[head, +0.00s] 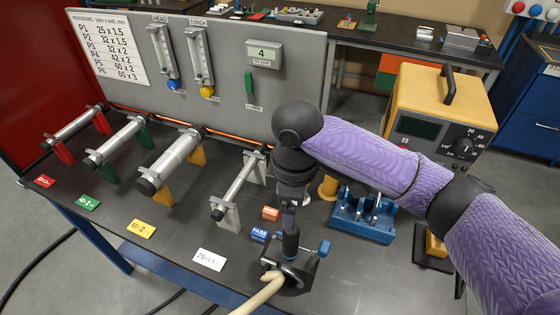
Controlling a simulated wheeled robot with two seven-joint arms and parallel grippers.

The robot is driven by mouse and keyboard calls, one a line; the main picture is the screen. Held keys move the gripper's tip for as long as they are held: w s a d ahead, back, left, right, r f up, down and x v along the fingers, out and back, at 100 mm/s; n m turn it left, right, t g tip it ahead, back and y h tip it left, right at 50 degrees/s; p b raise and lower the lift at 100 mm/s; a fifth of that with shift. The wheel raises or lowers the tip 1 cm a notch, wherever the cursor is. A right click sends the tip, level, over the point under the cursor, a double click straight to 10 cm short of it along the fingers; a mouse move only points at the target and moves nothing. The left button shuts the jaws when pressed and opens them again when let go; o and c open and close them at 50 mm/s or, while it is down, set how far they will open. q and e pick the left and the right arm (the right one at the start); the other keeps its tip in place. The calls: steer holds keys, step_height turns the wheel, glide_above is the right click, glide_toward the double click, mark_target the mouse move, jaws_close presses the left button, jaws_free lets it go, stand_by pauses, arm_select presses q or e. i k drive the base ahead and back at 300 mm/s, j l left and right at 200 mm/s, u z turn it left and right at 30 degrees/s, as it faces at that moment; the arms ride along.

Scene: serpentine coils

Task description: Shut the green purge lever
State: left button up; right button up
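The green purge lever (249,88) is on the grey upright panel (230,55), below a box reading 4. It stands vertical, with a small label under it. My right arm comes in from the right, and its gripper (290,208) points down over the table, in front of and below the lever and well apart from it. The fingers are small and dark against a black and blue upright tool in a stand (292,265). I cannot tell whether they are open or touch that tool. My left gripper is not in view.
Two flow meters (162,52) are on the panel left of the lever. Several tubes on coloured supports (170,160) lie on the dark table with cards before them. A blue rack (362,215) and a yellow machine (440,115) stand at the right. Air before the lever looks clear.

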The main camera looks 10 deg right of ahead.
mark_target(247, 76)
steer(key=i+j+u, duration=0.6)
steer(key=i, duration=0.25)
